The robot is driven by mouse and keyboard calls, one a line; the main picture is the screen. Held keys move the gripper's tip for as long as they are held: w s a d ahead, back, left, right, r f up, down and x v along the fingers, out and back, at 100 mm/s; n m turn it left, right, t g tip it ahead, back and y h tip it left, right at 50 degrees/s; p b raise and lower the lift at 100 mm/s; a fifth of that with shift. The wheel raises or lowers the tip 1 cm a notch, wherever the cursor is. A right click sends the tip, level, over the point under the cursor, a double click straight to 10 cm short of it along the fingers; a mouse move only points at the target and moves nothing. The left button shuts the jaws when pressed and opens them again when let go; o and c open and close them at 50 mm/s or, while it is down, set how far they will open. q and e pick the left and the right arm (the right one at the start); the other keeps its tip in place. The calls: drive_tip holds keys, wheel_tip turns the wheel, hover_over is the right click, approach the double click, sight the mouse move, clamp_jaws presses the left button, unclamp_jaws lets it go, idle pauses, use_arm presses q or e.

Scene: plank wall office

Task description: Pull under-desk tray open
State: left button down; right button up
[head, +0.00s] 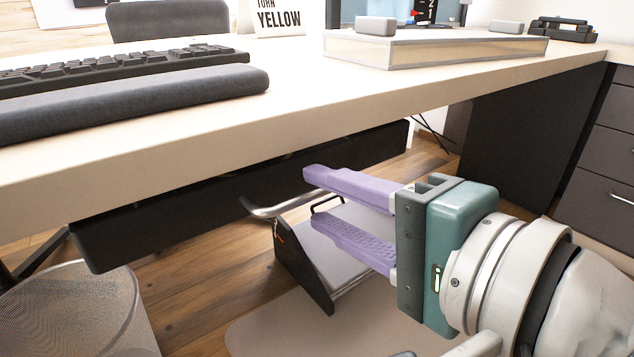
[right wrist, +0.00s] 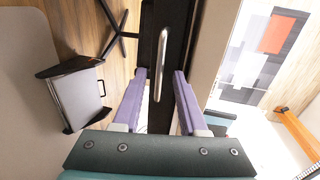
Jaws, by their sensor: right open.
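The under-desk tray (head: 165,215) is a long black drawer hung below the desk's front edge. It looks shut or nearly so. Its silver bar handle (head: 268,210) sits on the front, partly hidden behind my gripper's fingers in the head view. In the right wrist view the handle (right wrist: 161,62) lies ahead, between the lines of the two fingers. My right gripper (head: 308,196) is open, with purple fingers spread one above the other, close to the handle. No contact with the handle shows. My left gripper is not in view.
The desk top (head: 300,105) overhangs the tray and carries a keyboard (head: 110,68) with a wrist rest. A mesh bin (head: 75,310) stands below left. A black-sided stand with a grey top (head: 340,245) is on the floor below the gripper. Dark drawers (head: 605,150) stand at right.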

drive_tip(key=shift+x, duration=0.85)
clamp_jaws()
idle(0.8)
